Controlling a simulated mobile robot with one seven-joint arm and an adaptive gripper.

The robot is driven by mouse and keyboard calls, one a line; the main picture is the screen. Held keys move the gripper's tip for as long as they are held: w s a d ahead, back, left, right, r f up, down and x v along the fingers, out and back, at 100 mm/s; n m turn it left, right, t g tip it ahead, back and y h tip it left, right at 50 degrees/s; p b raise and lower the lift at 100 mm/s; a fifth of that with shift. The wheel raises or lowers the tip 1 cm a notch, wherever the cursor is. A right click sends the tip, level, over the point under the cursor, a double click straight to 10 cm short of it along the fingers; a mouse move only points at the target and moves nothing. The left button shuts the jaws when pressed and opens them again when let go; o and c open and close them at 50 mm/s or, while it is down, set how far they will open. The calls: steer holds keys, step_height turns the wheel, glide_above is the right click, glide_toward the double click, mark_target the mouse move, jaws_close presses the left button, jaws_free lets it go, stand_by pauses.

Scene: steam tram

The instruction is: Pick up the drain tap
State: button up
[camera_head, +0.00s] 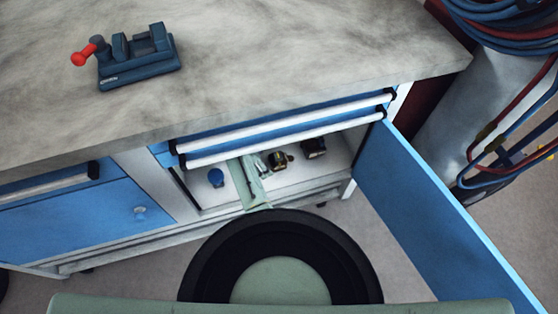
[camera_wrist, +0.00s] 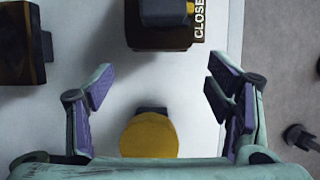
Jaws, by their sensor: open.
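I cannot tell for certain which item is the drain tap. In the wrist view, a yellow round-ended piece (camera_wrist: 149,135) with a dark part behind it lies low between my fingers, on a pale surface. A dark brown block (camera_wrist: 165,32) with a grey and gold top stands beyond the fingertips, beside a label (camera_wrist: 199,18) reading "CLOSE". My gripper (camera_wrist: 160,88) is open, its two fingers spread wide, with nothing held. In the head view, my gripper reaches into the open cabinet, partly hidden, near a dark and brass item (camera_head: 279,160).
A blue round item (camera_head: 216,177) and a dark item (camera_head: 314,146) are also on the cabinet floor (camera_head: 235,198). The open blue door (camera_head: 440,215) stands to the right. Drawers (camera_head: 285,130) overhang the opening. A blue vise (camera_head: 140,58) sits on the worktop (camera_head: 250,60).

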mark_target(274, 157)
steer(key=d, duration=0.1)
steer(key=w+d, duration=0.1)
steer(key=d, duration=0.3)
steer(key=shift+w+p, duration=0.25)
steer(key=shift+p, duration=0.15)
steer(key=shift+x, duration=1.2)
steer(key=shift+w+d+f, duration=0.1)
steer(key=shift+f, duration=0.25)
steer(key=shift+r, duration=0.1)
steer(key=c, duration=1.6)
